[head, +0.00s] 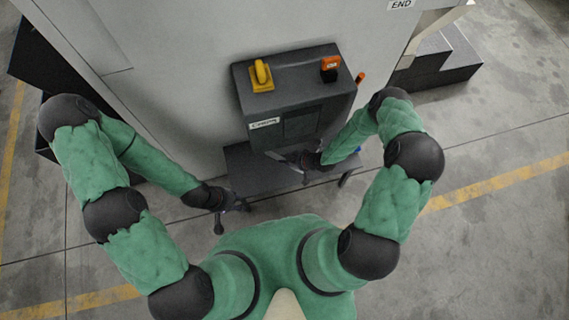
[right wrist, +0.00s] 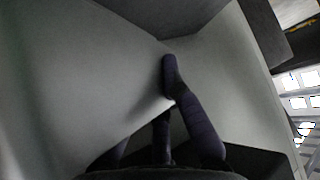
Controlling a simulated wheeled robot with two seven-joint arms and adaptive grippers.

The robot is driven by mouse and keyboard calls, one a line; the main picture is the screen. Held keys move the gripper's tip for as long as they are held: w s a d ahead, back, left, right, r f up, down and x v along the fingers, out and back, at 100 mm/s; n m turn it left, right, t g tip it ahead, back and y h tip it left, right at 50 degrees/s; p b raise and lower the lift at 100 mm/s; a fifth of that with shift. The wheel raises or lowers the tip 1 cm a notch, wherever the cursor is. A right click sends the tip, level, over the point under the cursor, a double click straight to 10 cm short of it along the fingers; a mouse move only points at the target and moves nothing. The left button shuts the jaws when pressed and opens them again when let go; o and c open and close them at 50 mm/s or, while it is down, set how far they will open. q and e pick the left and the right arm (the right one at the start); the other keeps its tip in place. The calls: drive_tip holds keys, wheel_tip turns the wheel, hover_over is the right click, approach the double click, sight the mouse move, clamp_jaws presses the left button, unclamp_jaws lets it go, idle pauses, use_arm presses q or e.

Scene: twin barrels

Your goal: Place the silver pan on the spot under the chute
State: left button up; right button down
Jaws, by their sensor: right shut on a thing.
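The silver pan (right wrist: 75,95) fills much of the right wrist view as smooth grey walls. In the head view only a small grey part of the pan (head: 284,157) shows under the dark box labelled CHIPS. My right gripper (head: 303,162) is shut on the pan; its dark fingers (right wrist: 170,85) lie against the grey wall in the wrist view. The chute (head: 300,124) appears to be the dark panel on the box front. The spot under it is not clearly visible. My left gripper (head: 233,210) is empty, its fingers spread, left of the low dark stand.
Dark blocks (head: 440,60) stand at the right; the floor at far right is clear.

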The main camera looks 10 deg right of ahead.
drive_tip(key=f+b, duration=0.1)
drive_tip(key=f, duration=0.1)
drive_tip(key=f+b, duration=0.2)
drive_tip(key=shift+w+f, duration=0.2)
drive_tip(key=shift+f, duration=0.2)
drive_tip(key=shift+w+f, duration=0.1)
drive_tip(key=c, duration=1.4)
unclamp_jaws()
